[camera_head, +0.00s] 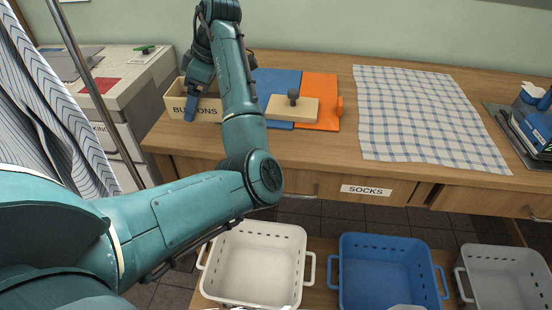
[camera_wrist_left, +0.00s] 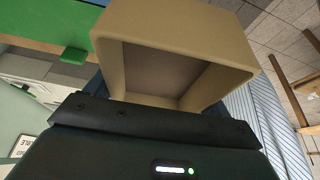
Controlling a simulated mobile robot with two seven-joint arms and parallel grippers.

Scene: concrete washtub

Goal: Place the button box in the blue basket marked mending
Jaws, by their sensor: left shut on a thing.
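The button box (camera_head: 211,104) is a small tan open-topped box with BUTTONS on its front, at the left end of the wooden counter. My left gripper (camera_head: 191,106) is shut on its near wall, and a blue finger covers part of the lettering. I cannot tell whether the box touches the counter. In the left wrist view the box (camera_wrist_left: 200,32) fills the top middle, and its visible inside looks empty. The blue basket (camera_head: 343,243) stands low in front of the counter, right of a white basket. It looks empty; no mending label shows. My right gripper is not in view.
My left arm crosses above the white basket (camera_head: 258,229). A grey basket (camera_head: 507,251) stands right of the blue one. Blue and orange folders (camera_head: 320,90) with a knobbed wooden block (camera_head: 305,110) lie beside the box. A checked cloth (camera_head: 425,115) covers the middle counter.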

